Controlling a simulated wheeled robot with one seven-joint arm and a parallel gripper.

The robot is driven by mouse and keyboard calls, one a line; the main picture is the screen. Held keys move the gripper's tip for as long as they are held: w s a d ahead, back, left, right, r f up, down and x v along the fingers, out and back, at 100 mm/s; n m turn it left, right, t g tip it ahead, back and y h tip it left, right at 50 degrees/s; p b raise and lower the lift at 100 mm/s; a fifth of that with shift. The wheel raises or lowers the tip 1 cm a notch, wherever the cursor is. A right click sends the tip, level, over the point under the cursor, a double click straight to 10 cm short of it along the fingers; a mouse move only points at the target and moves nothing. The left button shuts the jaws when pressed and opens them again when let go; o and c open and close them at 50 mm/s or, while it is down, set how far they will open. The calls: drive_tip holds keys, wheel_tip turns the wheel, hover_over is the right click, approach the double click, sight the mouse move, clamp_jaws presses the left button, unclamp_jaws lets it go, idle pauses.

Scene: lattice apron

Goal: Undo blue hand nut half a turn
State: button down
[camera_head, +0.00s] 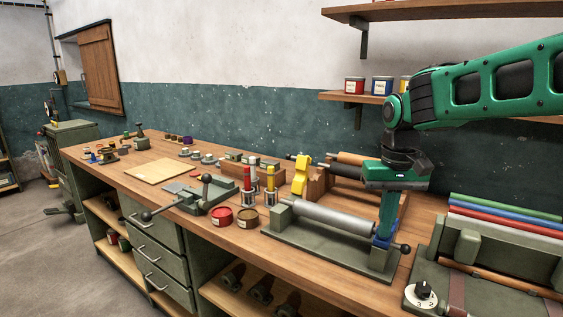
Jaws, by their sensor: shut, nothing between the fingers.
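The blue hand nut (382,241) shows as a small blue patch at the right end of a green-based press with a long grey roller (330,219). My gripper (385,228) points down from above, right over the nut, and partly covers it. Its fingers are shut with nothing between them. The view is too small to tell whether the fingertips touch the nut, or how the nut is turned.
A black ball handle (405,248) sticks out just right of the nut. A green machine with a numbered dial (424,291) stands at the right. Red and brown tins (247,218), yellow-topped tools (301,176) and a lever clamp (200,196) stand left on the wooden bench (120,172).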

drive_tip(key=d+f, duration=0.1)
drive_tip(key=w+d+f, duration=0.1)
drive_tip(key=shift+w+d, duration=0.2)
drive_tip(key=shift+d, duration=0.15)
drive_tip(key=shift+s+a+r, duration=0.2)
drive_tip(key=shift+s, duration=0.05)
drive_tip(key=shift+s+a+r, duration=0.2)
drive_tip(key=shift+a+r, duration=0.05)
drive_tip(key=shift+a, duration=0.15)
drive_tip(key=shift+d+r, duration=0.2)
drive_tip(key=shift+d, duration=0.15)
drive_tip(key=shift+s+d, duration=0.15)
drive_tip(key=shift+s, duration=0.2)
drive_tip(key=shift+s+r, duration=0.1)
drive_tip(key=shift+r, duration=2.8)
